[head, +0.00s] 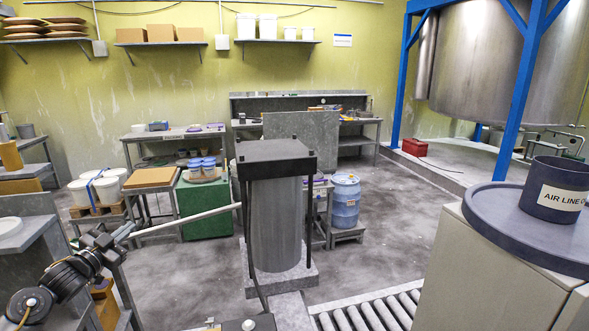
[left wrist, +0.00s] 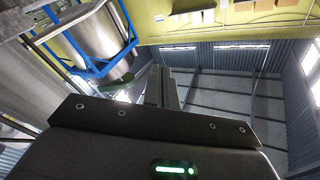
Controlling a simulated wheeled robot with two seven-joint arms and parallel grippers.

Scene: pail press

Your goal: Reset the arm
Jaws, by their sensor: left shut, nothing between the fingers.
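My left gripper (head: 124,232) is at the left of the head view, at the end of my dark jointed arm. It is shut and empty. In the left wrist view its closed fingers (left wrist: 166,88) point up and away, with nothing between them. The press (head: 277,150) stands in the middle of the head view, with a dark top plate over a grey cylinder. A pale bar (head: 187,221) slants from the press's left post down to near my left gripper. I cannot tell whether they touch. My right gripper is not in view.
A grey cabinet with a round dark top (head: 490,225) holding a labelled dark pail (head: 556,190) stands at right. A roller conveyor (head: 372,312) runs at the bottom. A grey bench (head: 30,235) is near my left arm. Open floor (head: 175,270) lies left of the press.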

